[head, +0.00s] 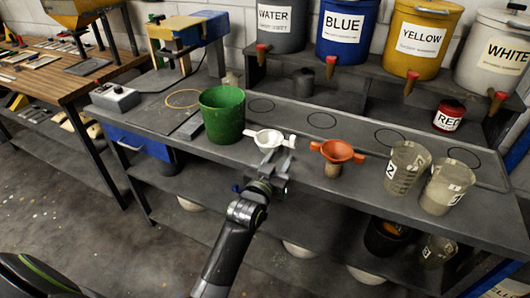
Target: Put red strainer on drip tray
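The red strainer (338,151), orange-red with side lugs, sits upright on a small brown holder near the bench's front edge. A long dark strip with ring outlines, which looks like the drip tray (355,125), runs along the bench below the taps. The strainer is in front of it, apart from it. My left gripper (276,161) is left of the red strainer, just in front of a white strainer (269,138). Its fingers look apart with nothing clearly between them; whether they touch the white strainer is unclear. My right gripper is out of view.
A green bucket (222,114) stands left of the white strainer. Two clear measuring cups (407,166) stand to the right. A red-labelled can (449,116) is at the back right. Several tapped paint buckets, such as the blue one (346,30), line the shelf behind.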

